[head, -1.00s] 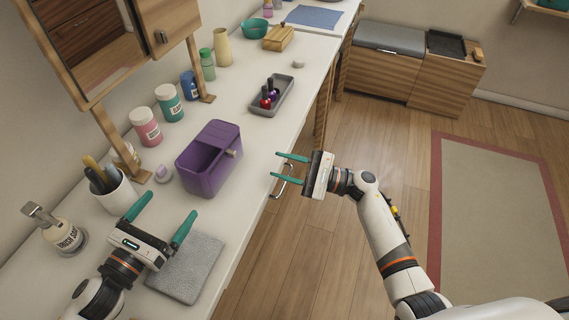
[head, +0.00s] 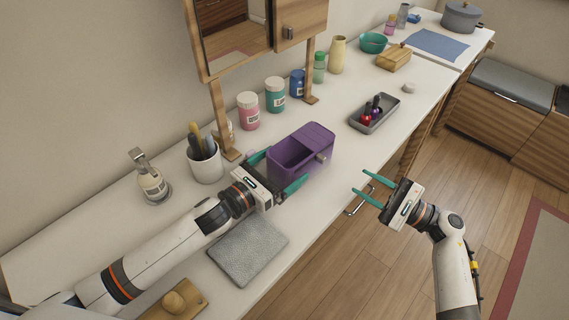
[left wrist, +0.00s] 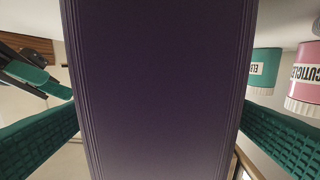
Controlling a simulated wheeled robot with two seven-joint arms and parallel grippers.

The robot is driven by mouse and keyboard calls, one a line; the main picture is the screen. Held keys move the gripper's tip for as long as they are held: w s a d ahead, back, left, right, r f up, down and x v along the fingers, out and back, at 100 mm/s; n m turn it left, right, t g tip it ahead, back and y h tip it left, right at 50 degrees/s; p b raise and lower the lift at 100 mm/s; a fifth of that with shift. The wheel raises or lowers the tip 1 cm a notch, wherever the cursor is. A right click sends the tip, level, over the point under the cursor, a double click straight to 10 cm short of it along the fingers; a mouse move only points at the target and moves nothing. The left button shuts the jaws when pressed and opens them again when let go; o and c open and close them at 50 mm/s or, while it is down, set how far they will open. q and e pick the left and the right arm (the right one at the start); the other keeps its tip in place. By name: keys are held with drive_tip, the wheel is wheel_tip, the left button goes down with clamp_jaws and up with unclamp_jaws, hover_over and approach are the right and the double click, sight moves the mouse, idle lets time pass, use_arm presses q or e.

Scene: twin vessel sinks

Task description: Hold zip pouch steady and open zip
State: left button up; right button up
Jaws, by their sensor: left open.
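The zip pouch (head: 314,137) is a purple, box-shaped case standing on the white counter. Its near top is an open dark compartment, its far top is ribbed and covered, and a small knob (head: 322,157) sits on its right side. My left gripper (head: 277,172) is open at the pouch's near end, with one teal finger on either side. In the left wrist view the pouch's purple wall (left wrist: 155,90) fills the middle between the fingers; contact is unclear. My right gripper (head: 361,182) is open and empty, off the counter's front edge, right of the pouch.
A grey tray (head: 388,122) with small bottles lies beyond the pouch. Pink (head: 248,112), teal (head: 275,95) and blue (head: 297,84) jars stand behind it. A utensil cup (head: 205,165), soap dispenser (head: 152,184) and grey cloth (head: 236,262) are near my left arm.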

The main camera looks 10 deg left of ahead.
use_arm(q)
drive_tip(key=shift+w+d, duration=0.35)
drive_tip(key=shift+w, duration=0.15)
